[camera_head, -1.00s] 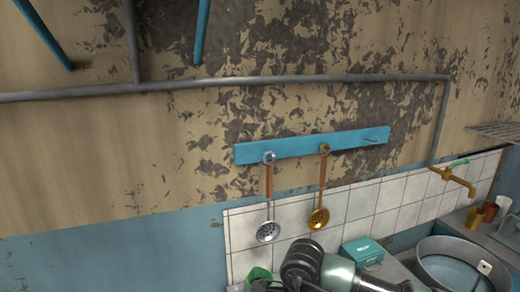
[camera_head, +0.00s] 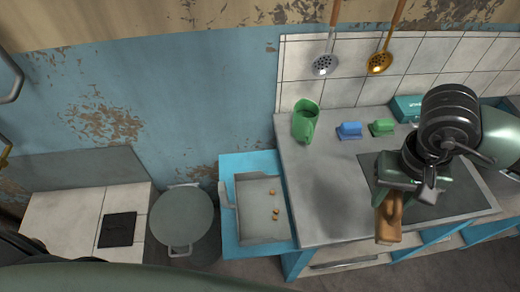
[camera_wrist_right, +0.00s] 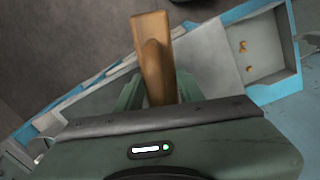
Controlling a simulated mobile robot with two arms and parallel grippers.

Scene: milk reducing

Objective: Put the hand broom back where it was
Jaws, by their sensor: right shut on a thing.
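My right gripper (camera_head: 393,196) is over the front of the counter at the right in the head view. It is shut on the hand broom (camera_head: 388,222), of which a brown wooden part sticks out toward the front. In the right wrist view the brown wooden part of the hand broom (camera_wrist_right: 152,55) stands between the two green fingers (camera_wrist_right: 155,88). Bristles cannot be made out. My left gripper is not in view.
The counter (camera_head: 325,190) holds a green jug (camera_head: 305,121), a blue sponge (camera_head: 349,130), a green sponge (camera_head: 382,127) and a teal box (camera_head: 406,108). Left of it are a blue-edged grey tray (camera_head: 258,235) with brown bits, a round lidded bin (camera_head: 181,218) and a white-tiled block (camera_head: 60,212).

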